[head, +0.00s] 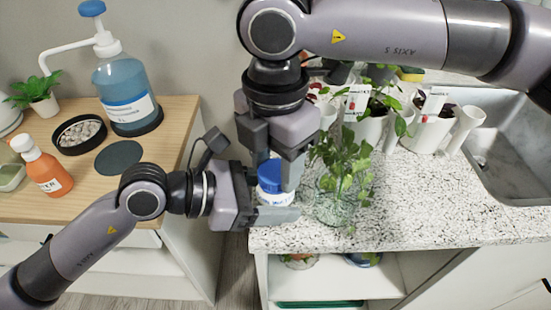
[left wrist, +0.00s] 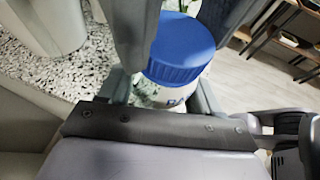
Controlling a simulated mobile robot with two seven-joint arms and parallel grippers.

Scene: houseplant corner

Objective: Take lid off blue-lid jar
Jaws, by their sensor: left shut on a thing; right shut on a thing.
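The jar (head: 274,200) with a blue lid (head: 271,176) stands upright at the left edge of the speckled counter. My left gripper (head: 272,214) comes in low from the left and is shut around the jar's pale body. My right gripper (head: 275,172) points down from above, with its fingers shut on the blue lid. The lid sits on the jar, level with it. In the left wrist view the blue lid (left wrist: 180,48) and the jar body (left wrist: 160,94) show between the fingers. The fingers hide part of the jar.
A glass vase with a leafy plant (head: 342,200) stands close to the right of the jar. White pots (head: 432,130) and a sink (head: 505,150) lie farther right. The wooden table (head: 85,185) at left holds a blue pump bottle (head: 127,95) and an orange bottle (head: 45,172). A gap separates table and counter.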

